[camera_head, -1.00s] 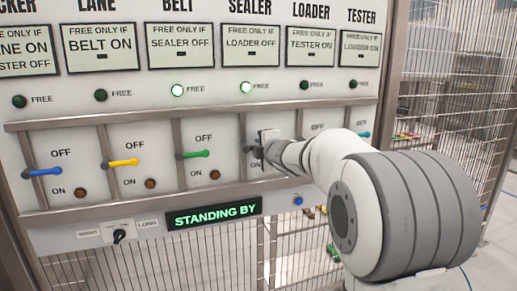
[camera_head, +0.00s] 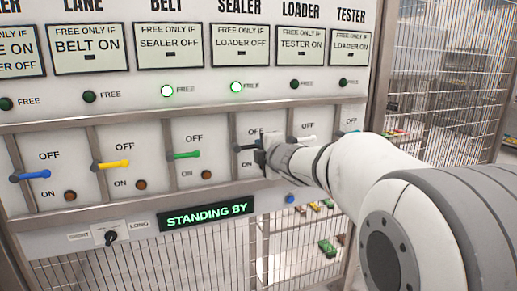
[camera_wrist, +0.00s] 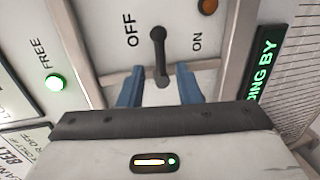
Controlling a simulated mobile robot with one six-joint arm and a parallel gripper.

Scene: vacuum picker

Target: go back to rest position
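My gripper (camera_head: 264,155) is in front of the panel at the SEALER column, close to the black lever (camera_head: 246,148). In the wrist view its two blue fingers (camera_wrist: 160,70) stand apart, with the lower end of the black lever (camera_wrist: 158,50) showing between their tips. I see a gap on both sides of the lever, and nothing is gripped. I cannot tell the exact depth between fingers and lever. The arm hides part of the LOADER and TESTER switches.
Blue (camera_head: 30,176), yellow (camera_head: 112,163) and green (camera_head: 184,155) levers stick out to the left. BELT and SEALER FREE lamps (camera_head: 236,87) are lit green. The display (camera_head: 207,214) reads STANDING BY. A metal rail (camera_head: 100,124) crosses above the levers; mesh fencing (camera_head: 480,80) stands right.

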